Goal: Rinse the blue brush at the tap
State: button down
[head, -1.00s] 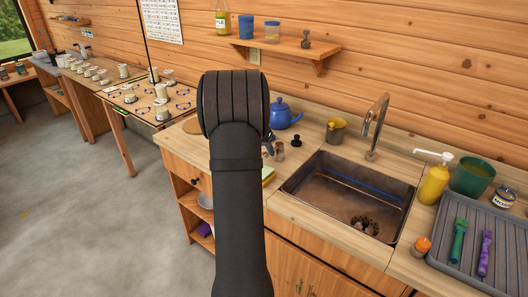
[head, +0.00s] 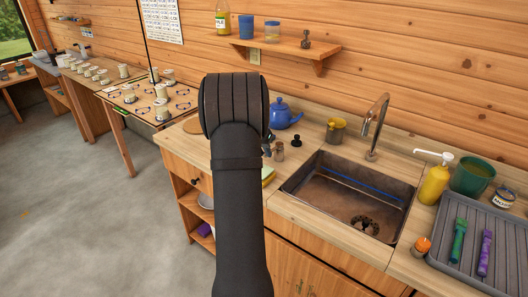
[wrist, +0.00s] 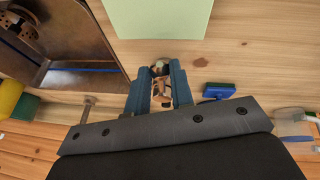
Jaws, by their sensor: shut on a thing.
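My gripper (wrist: 161,90) points down over the worktop in the wrist view, its two blue-grey fingers shut on a small brown thing with a paler round end (wrist: 160,69). The fingers hide much of it, and I cannot tell if it is a brush. A blue block with a dark green edge (wrist: 218,92) lies on the wood beside the fingers; I cannot tell if it is a brush. The tap (head: 377,127) arches over the sink (head: 350,192). The sink also shows at the upper left of the wrist view (wrist: 75,42). My arm hides most of the gripper in the head view.
A grey tray (head: 440,256) with a green brush (head: 459,240) and a purple brush (head: 485,253) lies right of the sink. A yellow soap bottle (head: 434,184) stands right.

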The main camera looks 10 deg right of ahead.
jog(key=w+m, duration=0.1)
jog(key=w+a+m+g, duration=0.1)
jog(key=m, duration=0.1)
jog(key=shift+w+a, duration=0.1)
jog(key=shift+a, duration=0.15)
jog(key=shift+w+a+m+g+h, duration=0.2)
jog(key=shift+w+m+g, duration=0.2)
jog(key=shift+w+m, duration=0.25)
jog(key=shift+w+a+m+g+h, duration=0.15)
jog(key=shift+w+m+g, duration=0.3)
jog(key=shift+m, duration=0.4)
jog(key=c, duration=1.3)
grip_release()
jog(key=shift+o, duration=0.2)
jog(key=v, duration=1.7)
jog(key=shift+r, duration=0.25)
jog(key=shift+f, duration=0.1)
